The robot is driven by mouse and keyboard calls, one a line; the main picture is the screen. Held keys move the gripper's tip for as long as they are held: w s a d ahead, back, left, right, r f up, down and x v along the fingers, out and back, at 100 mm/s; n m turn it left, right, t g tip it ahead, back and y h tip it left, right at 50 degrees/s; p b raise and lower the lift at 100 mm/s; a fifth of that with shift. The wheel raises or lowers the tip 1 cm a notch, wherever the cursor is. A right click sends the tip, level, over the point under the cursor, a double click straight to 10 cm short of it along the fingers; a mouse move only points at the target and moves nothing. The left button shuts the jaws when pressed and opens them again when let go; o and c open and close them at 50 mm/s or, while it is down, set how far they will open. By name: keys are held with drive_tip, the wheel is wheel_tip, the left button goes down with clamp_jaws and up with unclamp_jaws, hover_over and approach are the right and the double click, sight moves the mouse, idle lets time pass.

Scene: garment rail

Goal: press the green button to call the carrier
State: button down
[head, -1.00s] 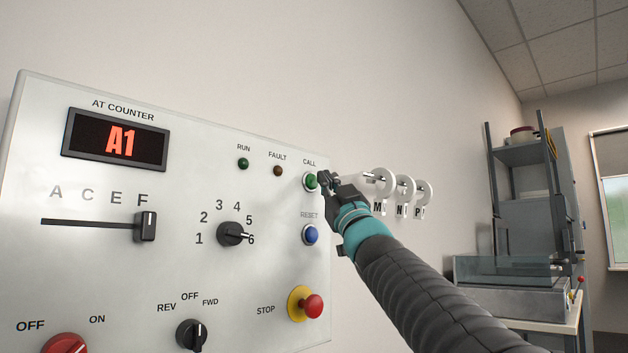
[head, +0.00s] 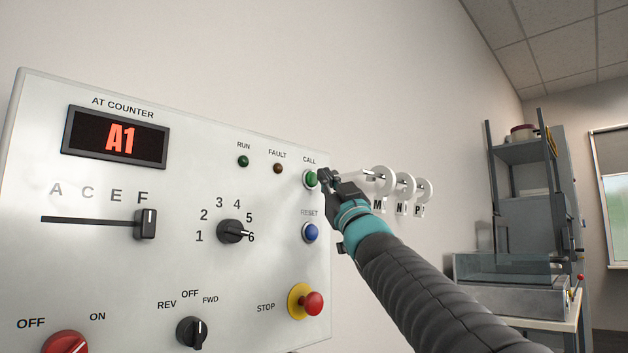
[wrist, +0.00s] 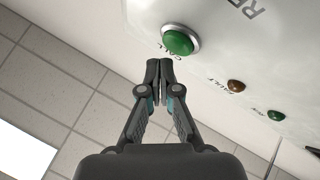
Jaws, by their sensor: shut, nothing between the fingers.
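The green button (head: 310,179) sits in a silver ring under the label CALL, near the right edge of the light grey control panel (head: 180,275). In the wrist view the green button (wrist: 178,42) is just beyond the fingertips. My gripper (head: 324,175) is shut and empty, its tips close to the right of the button in the head view. In the wrist view my gripper (wrist: 159,64) shows both fingers together, with a small gap in the picture between tips and button. I cannot tell how far apart they are in depth.
A blue RESET button (head: 311,232) is below the green one, and a red STOP button (head: 312,303) lower down. The RUN lamp (head: 243,161) and FAULT lamp (head: 278,168) look dark. The display (head: 117,138) reads A1.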

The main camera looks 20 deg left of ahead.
drive_tip(key=shift+a, duration=0.1)
idle(0.3)
drive_tip(key=shift+w+a, duration=0.15)
drive_tip(key=shift+a, duration=0.15)
